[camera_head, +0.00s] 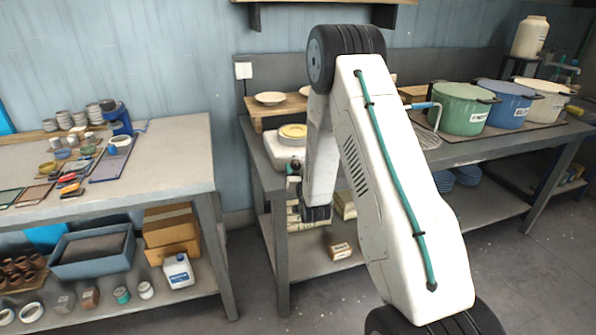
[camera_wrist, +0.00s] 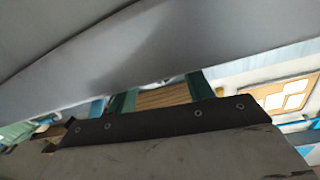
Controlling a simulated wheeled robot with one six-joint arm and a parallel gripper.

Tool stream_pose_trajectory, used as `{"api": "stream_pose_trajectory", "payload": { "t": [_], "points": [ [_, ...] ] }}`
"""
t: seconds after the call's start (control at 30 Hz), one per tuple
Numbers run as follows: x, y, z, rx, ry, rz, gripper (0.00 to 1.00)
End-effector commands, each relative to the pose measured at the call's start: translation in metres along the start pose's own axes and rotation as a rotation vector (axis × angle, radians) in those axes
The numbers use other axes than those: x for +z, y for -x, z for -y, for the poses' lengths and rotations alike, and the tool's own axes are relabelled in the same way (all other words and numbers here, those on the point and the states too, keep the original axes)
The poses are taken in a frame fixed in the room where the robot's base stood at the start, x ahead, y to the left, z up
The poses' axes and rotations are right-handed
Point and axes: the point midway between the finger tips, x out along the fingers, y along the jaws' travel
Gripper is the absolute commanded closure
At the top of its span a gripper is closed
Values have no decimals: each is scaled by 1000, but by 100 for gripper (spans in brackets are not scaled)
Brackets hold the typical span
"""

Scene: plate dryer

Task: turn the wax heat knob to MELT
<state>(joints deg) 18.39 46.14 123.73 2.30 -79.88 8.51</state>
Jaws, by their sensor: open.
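A white appliance (camera_head: 284,151) with a round yellowish top stands near the left end of the right bench in the head view. It looks like the wax heater. A small round part on its front, partly dark and teal, shows beside my arm; I cannot tell whether it is the heat knob, and no MELT marking is readable. My forearm hangs down just right of the appliance and covers its right side. The wrist view holds mostly large grey surfaces and a dark bolted strip at close range.
Plates (camera_head: 270,98) sit on a wooden shelf behind the appliance. Green (camera_head: 462,112), blue (camera_head: 506,104) and cream pots stand along the right bench. The left bench (camera_head: 180,150) holds jars and tools. Floor shows between the benches. A board (camera_wrist: 285,95) hangs in the wrist view.

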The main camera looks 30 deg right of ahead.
Motion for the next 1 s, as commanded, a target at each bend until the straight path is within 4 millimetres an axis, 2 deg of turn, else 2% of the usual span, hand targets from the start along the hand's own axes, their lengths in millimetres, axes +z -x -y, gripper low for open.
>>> {"api": "stream_pose_trajectory", "payload": {
  "t": [0.07, 0.1, 0.23, 0.27, 0.57, 1.0],
  "points": [
    [0, 0, 0, 0, 0, 0, 48],
    [0, 0, 0, 0, 0, 0, 54],
    [0, 0, 0, 0, 0, 0, 90],
    [0, 0, 0, 0, 0, 0, 93],
    [0, 0, 0, 1, -30, 2, 93],
    [-1, 0, 0, 4, -297, 23, 93]
  ]
}}
